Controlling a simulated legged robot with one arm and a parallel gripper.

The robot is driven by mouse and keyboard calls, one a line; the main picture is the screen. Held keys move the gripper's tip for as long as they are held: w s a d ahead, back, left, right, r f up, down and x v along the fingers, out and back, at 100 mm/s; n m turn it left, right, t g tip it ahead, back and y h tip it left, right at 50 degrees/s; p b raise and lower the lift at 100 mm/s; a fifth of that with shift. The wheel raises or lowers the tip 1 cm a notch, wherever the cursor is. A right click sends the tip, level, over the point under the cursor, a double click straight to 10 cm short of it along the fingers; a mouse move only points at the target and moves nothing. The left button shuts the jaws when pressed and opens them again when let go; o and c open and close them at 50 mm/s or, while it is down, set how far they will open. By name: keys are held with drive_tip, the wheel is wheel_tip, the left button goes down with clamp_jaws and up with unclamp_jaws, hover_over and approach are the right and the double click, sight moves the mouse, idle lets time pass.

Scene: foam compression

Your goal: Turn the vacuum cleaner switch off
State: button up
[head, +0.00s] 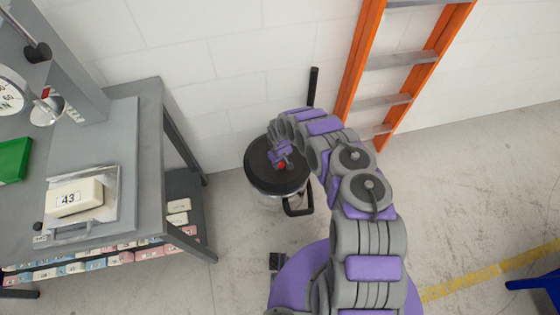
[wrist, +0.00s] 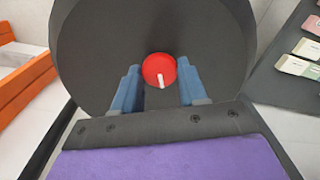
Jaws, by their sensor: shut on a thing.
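The vacuum cleaner (head: 259,172) is a drum with a black round lid, standing on the floor against the wall in the head view. Its dark lid (wrist: 90,40) fills much of the wrist view. The switch is a round red knob (wrist: 158,68) with a white mark pointing down the picture, slightly right. The knob also shows as a small red spot in the head view (head: 282,166). My gripper (wrist: 160,86) is over the lid, its two blue fingers on either side of the knob, shut on it. The fingertips' exact contact is partly hidden.
A grey table (head: 150,115) with a press and a foam block marked 43 (head: 75,197) stands left, with several foam blocks on a shelf below. An orange ladder (head: 361,65) leans behind, right. A blue object (head: 540,284) is at lower right. The right floor is mostly clear.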

sight(280, 164)
drive_tip(key=shift+s+d+f+n, duration=0.1)
drive_tip(key=shift+s+n, duration=0.05)
drive_tip(key=shift+n, duration=0.95)
drive_tip(key=shift+s+f+n, duration=0.1)
drive_tip(key=shift+s+n, duration=0.05)
drive_tip(key=shift+n, duration=0.95)
drive_tip(key=o, duration=1)
drive_tip(key=shift+w+r, duration=0.15)
drive_tip(key=shift+o, duration=0.2)
drive_tip(key=shift+w+r, duration=0.1)
drive_tip(key=shift+r, duration=0.3)
wheel_tip(280, 164, up, 16)
drive_tip(key=p, duration=0.4)
drive_tip(key=shift+r+p, duration=0.25)
drive_tip(key=shift+p, duration=0.15)
